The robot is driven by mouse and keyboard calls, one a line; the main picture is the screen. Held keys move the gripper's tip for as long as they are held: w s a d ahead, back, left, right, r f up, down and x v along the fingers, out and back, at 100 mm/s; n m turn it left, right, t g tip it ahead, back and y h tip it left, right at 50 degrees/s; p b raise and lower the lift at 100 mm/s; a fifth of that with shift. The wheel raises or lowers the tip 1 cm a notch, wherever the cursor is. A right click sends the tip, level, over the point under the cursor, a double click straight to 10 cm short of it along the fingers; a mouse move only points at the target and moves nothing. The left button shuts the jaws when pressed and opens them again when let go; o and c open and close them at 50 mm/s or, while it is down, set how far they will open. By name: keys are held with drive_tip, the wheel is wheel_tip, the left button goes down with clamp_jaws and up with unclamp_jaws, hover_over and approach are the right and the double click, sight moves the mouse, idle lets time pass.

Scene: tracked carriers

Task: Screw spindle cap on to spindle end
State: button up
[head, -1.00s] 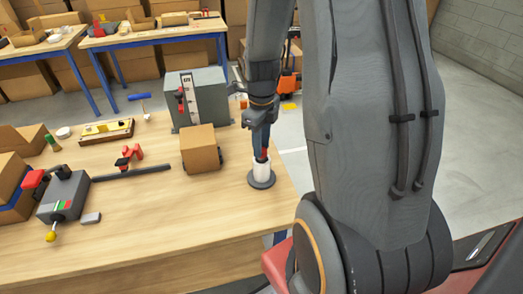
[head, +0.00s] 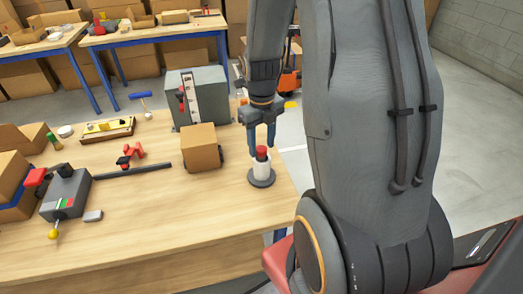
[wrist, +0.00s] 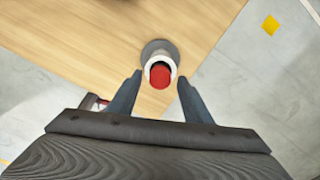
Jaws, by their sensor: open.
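The red spindle cap (head: 262,151) sits on top of the white upright spindle end (head: 262,170), which rises from a round grey base (head: 261,183) near the table's right edge. In the wrist view the red cap (wrist: 160,76) lies between the fingers, with the white rim (wrist: 150,62) showing around part of it. My gripper (head: 261,141) is open and empty just above the cap, one finger on each side and apart from it. I cannot tell whether the cap's thread is engaged.
A cardboard box (head: 200,149) stands just left of the spindle, with a grey machine (head: 196,97) behind it. A dark rod (head: 133,171) and a grey device with a yellow knob (head: 66,195) lie further left. The front of the table (head: 170,230) is clear.

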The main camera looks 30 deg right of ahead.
drive_tip(key=n+p, duration=0.1)
drive_tip(key=n, duration=0.2)
drive_tip(key=shift+r, duration=0.1)
drive_tip(key=n+p, duration=0.2)
drive_tip(key=n, duration=0.3)
drive_tip(key=n+p, duration=0.1)
drive_tip(key=n, duration=0.2)
drive_tip(key=shift+n, duration=0.3)
drive_tip(key=n+p, duration=0.1)
drive_tip(key=n, duration=0.2)
drive_tip(key=shift+n, duration=0.4)
drive_tip(key=n+p, duration=0.1)
drive_tip(key=n, duration=0.3)
drive_tip(key=n+p, duration=0.1)
drive_tip(key=n, duration=0.2)
drive_tip(key=n+p, duration=0.1)
drive_tip(key=n, duration=0.2)
drive_tip(key=shift+n, duration=1.9)
